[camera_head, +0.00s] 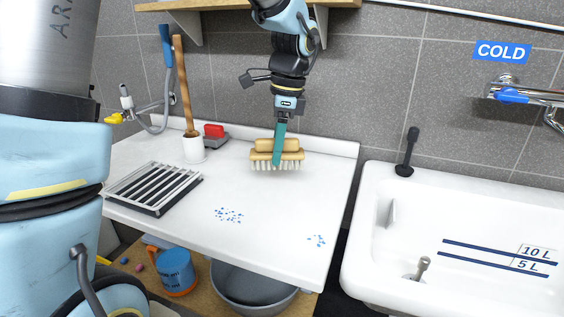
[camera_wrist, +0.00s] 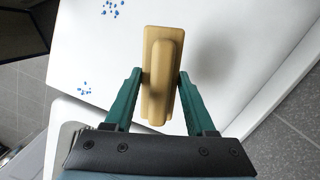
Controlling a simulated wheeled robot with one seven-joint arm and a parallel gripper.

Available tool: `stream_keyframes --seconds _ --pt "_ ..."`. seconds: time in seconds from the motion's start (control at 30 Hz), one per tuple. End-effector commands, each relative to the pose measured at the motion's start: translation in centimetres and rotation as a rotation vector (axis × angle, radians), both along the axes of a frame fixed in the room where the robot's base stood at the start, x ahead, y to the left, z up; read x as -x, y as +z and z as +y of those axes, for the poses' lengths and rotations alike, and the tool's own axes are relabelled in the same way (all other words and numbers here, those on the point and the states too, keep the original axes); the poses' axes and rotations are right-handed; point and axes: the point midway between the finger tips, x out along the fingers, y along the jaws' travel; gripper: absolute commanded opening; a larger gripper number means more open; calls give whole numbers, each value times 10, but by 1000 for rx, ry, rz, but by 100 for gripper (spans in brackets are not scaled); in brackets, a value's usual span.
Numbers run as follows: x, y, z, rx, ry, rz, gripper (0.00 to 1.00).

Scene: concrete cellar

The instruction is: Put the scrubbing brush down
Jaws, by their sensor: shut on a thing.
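The scrubbing brush (camera_head: 264,155) has a tan wooden body with a raised grip and pale bristles pointing down. It is over the back right part of the white counter (camera_head: 180,225). My gripper (camera_head: 278,160) comes down from above with its green fingers closed on the brush's raised grip. In the wrist view, the brush (camera_wrist: 160,50) lies between the two green fingers (camera_wrist: 157,78), and a soft shadow shows beside it on the white surface. I cannot tell whether the bristles touch the counter.
Blue specks (camera_head: 229,215) mark the counter's front. A slatted rack (camera_head: 153,188) lies at left. A white holder (camera_head: 194,150) with a wooden handle and a red block (camera_head: 214,131) stand at the back. A white sink (camera_head: 460,195) is at right. A grey basin (camera_head: 250,290) sits below.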

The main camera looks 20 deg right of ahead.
Motion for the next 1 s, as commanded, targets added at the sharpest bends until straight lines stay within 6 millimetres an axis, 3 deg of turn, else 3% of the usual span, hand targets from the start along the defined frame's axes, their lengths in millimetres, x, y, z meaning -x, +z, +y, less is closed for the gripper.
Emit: stream_keyframes --seconds 0.13,0.23,0.47,0.63,1.0 --pt "-22 2 -21 -1 0 2 3" --pt "-18 -17 -18 -3 1 3 3" --pt "-19 -36 -17 -2 0 2 3" --pt "-18 -61 -17 -3 -1 3 3" --pt "-21 -70 -20 0 1 0 3"
